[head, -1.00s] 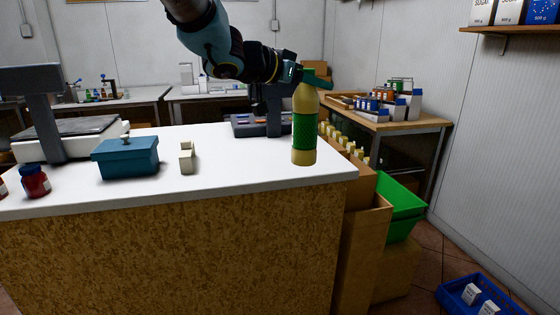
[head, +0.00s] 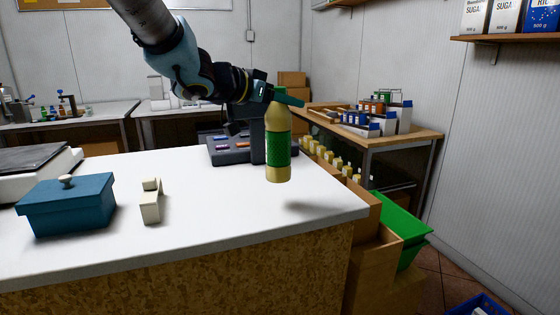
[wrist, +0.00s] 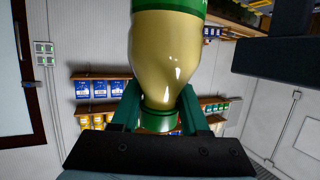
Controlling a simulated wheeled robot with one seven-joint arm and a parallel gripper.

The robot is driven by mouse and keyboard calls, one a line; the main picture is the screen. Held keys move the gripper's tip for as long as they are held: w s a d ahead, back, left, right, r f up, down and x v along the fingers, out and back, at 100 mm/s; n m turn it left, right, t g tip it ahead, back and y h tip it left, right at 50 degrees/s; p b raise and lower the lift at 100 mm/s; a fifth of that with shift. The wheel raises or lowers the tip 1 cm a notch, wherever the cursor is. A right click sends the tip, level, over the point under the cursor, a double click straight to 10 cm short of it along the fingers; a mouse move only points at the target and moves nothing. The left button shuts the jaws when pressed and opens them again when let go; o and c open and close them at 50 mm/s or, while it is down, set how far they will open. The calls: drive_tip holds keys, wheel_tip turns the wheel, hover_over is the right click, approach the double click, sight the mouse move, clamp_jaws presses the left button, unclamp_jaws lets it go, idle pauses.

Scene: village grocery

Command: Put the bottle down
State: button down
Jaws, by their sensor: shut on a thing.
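The bottle (head: 278,146) is yellowish with a green label and a green cap, and it is upright. My gripper (head: 281,96) is shut around its neck, just below the cap. The bottle hangs over the white counter (head: 225,215) near its right end, and a shadow lies on the counter to the right of its base, so it appears clear of the surface. In the wrist view the bottle (wrist: 166,55) shows between the two green fingers (wrist: 160,112), and its far end is out of frame.
A teal lidded box (head: 68,205) and a small cream object (head: 150,203) stand to the left. A dark tray device (head: 232,152) stands behind the bottle. The front right of the counter is clear. A green crate (head: 402,228) is beyond the right edge.

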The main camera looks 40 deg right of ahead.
drive_tip(key=shift+f+b, duration=0.35)
drive_tip(key=shift+f, duration=3.15)
drive_tip(key=shift+c, duration=2)
unclamp_jaws()
drive_tip(key=shift+f, duration=0.1)
approach(286, 131)
drive_tip(key=w, duration=0.2)
drive_tip(key=w+d, duration=0.1)
drive_tip(key=shift+f, duration=0.35)
